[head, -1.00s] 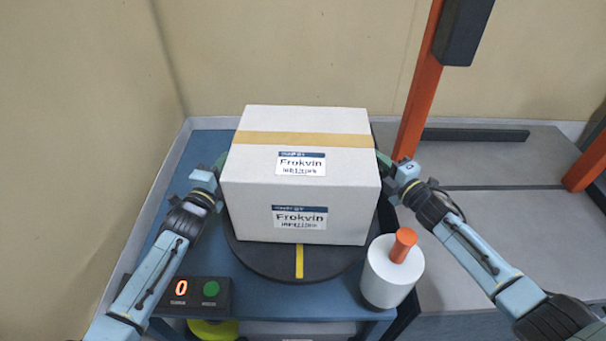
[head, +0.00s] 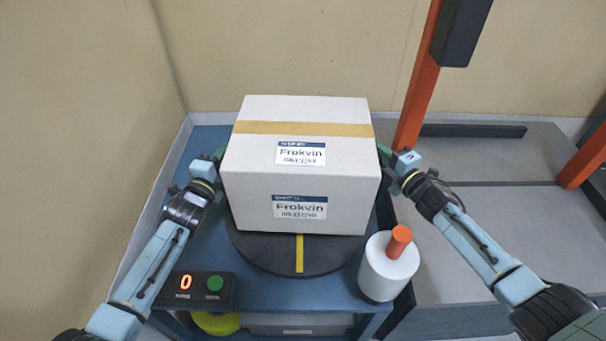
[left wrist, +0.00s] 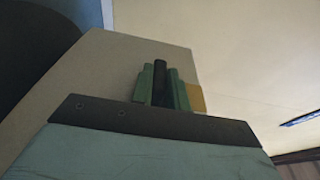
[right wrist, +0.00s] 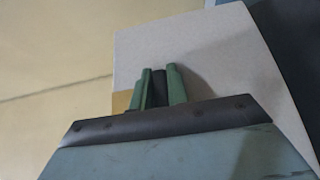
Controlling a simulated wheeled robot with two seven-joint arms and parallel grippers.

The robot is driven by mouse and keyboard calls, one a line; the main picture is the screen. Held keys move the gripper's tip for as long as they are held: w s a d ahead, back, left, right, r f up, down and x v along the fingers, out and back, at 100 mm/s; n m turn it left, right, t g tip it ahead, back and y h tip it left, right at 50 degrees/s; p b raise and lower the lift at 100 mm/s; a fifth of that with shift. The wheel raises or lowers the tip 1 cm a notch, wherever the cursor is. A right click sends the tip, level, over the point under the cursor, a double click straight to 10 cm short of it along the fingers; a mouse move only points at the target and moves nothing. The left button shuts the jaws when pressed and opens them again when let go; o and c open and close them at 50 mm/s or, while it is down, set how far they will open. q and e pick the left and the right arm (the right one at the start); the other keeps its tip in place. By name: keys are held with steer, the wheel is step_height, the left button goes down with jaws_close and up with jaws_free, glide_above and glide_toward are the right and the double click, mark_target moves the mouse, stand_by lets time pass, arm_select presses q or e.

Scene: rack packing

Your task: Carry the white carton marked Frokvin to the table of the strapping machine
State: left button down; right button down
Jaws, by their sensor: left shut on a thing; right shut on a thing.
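The white carton marked Frokvin (head: 297,185) has tan tape across its top and labels on its top and front. It is upright over the round black turntable (head: 270,258), seemingly a little above it. My left gripper (head: 219,160) is shut on the carton's left side, my right gripper (head: 386,158) on its right side. The carton's side also shows in the left wrist view (left wrist: 95,70) and right wrist view (right wrist: 205,50), with green fingers closed around a dark piece. The strapping machine's grey table (head: 470,240) lies to the right, under an orange frame (head: 416,80).
A white cylinder with an orange top (head: 388,268) stands at the blue table's front right corner. A control box (head: 200,290) showing 0 with a green button sits at front left. Walls close off the left and back. The grey table's near part is clear.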

arm_select(q)
steer(key=shift+a+r, duration=0.1)
steer(key=shift+r, duration=0.2)
arm_select(e)
steer(key=shift+r, duration=0.3)
